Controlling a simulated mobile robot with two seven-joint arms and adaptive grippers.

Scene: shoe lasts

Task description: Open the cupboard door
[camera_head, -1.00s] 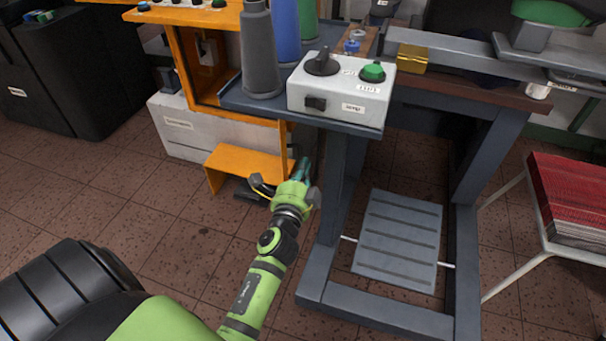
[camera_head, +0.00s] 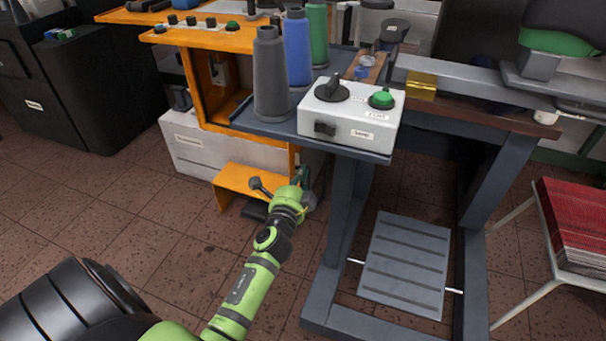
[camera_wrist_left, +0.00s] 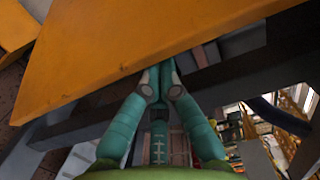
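The orange cabinet (camera_head: 205,85) stands left of centre in the head view, with an open-fronted part showing its inside. A large flat orange panel (camera_wrist_left: 150,40) fills the top of the left wrist view; I cannot tell for certain that it is the cupboard door. My left gripper (camera_head: 303,178) is low beside the cabinet's right side, under the grey shelf. In the left wrist view its teal fingers (camera_wrist_left: 160,78) are close together, with the tips at the panel's lower edge, partly hidden there. Whether they grip or only touch it is unclear. My right gripper is not seen.
An orange step (camera_head: 240,180) and a white box (camera_head: 190,148) are beside the cabinet. Thread spools and a grey control box (camera_head: 350,115) sit on the shelf above my gripper. A dark table frame (camera_head: 345,220) stands close on the right. Floor at left is clear.

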